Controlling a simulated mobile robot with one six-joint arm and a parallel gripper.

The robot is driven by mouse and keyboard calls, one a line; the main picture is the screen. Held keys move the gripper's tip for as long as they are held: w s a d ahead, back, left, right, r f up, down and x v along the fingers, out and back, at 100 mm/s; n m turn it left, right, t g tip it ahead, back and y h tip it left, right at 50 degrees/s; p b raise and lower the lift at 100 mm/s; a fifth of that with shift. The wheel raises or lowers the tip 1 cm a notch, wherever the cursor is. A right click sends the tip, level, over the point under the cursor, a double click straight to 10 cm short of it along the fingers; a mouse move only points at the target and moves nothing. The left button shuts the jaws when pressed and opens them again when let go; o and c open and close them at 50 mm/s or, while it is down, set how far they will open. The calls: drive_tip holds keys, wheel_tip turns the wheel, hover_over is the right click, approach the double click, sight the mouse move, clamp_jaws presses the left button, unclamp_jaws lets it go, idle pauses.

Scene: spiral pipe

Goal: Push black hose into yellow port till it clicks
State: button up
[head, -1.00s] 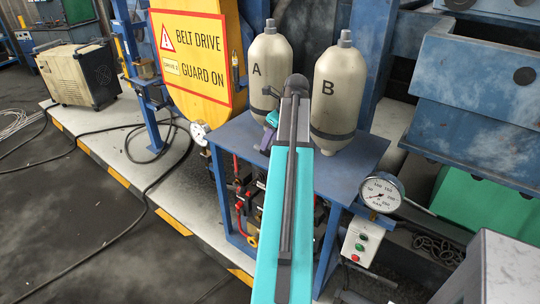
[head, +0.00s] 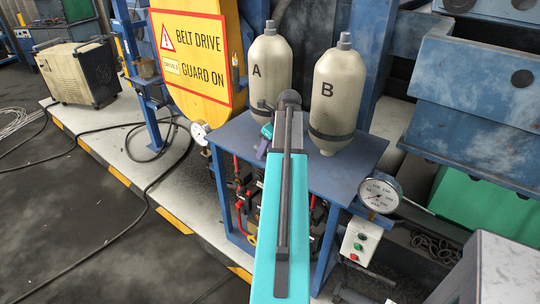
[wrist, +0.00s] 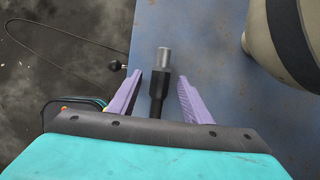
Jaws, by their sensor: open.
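My gripper (wrist: 174,86) is open, its two purple fingers spread apart in the wrist view. A black hose-like piece with a grey metal tip (wrist: 157,82) shows between the fingers, with a gap on each side; I cannot tell whether it is the task's hose. In the head view my gripper (head: 264,142) is above the blue table, in front of bottle A, largely hidden by my arm. A small yellow ring (head: 252,240) shows among the fittings under the table; I cannot tell whether it is the port.
Bottles A (head: 270,75) and B (head: 335,95) stand on the blue table (head: 350,178). A pressure gauge (head: 380,193) and a button box (head: 357,240) are at its right. A yellow belt guard (head: 200,105) stands behind left. A thin cable with a black knob (wrist: 115,65) lies beyond the table edge.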

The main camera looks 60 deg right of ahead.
drive_tip(key=shift+c, duration=0.3)
clamp_jaws()
idle(0.6)
